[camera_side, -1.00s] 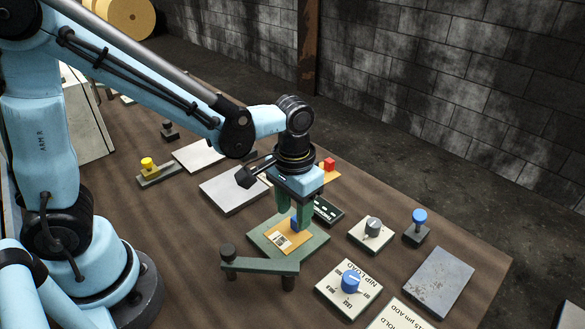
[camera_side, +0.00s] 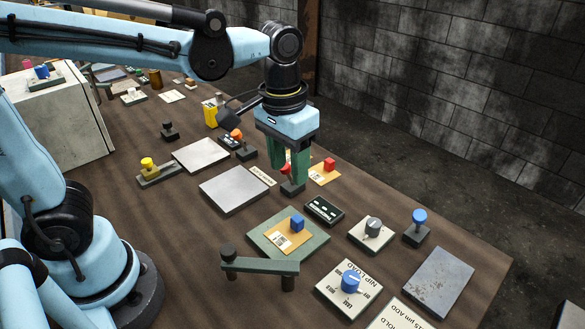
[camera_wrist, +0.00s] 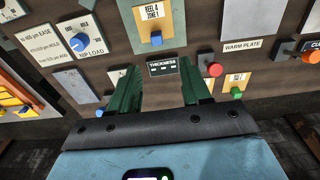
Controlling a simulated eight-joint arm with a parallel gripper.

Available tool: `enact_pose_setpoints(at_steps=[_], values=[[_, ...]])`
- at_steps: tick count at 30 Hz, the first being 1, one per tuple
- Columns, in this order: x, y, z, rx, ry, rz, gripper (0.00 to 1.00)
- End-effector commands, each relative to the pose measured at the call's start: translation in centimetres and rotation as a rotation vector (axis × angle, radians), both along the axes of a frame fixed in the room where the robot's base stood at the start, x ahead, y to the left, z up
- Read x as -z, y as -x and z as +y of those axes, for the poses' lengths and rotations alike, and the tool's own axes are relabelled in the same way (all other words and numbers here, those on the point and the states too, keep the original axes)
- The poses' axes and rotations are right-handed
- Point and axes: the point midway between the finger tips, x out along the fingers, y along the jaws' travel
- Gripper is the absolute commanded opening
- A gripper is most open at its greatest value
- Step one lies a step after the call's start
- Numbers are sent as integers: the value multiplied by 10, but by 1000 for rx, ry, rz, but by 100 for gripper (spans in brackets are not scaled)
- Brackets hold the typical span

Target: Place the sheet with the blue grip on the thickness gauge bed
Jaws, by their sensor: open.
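The sheet with the blue grip is an orange sheet (camera_side: 284,241) with a white printed label. It lies flat on the green thickness gauge bed (camera_side: 262,238), inside its edges. Its blue block grip (camera_side: 297,223) stands up from it. In the wrist view the sheet (camera_wrist: 151,14) reads "REEL 4 ZONE 1", with its blue grip (camera_wrist: 156,38) below the label. My gripper (camera_side: 290,178) has green fingers, open and empty. It is behind the bed and apart from the sheet, above a small dark base with a red button (camera_side: 286,170).
The thickness display (camera_side: 323,209) sits behind the bed, and a dark-green bar on posts (camera_side: 260,265) stands at its front. The nip load knob (camera_side: 351,281) is front right. A grey plate (camera_side: 234,190) lies left.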

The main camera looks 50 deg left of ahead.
Motion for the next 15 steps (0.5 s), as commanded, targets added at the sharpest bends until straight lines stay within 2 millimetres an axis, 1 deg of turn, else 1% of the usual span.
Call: enact_pose_setpoints(at_steps=[1, 9, 15], values=[[0, 4, 8, -6, 7, -38, 48], [4, 22, 53, -8, 25, -336, 48], [10, 30, 74, -7, 0, -503, 48]])
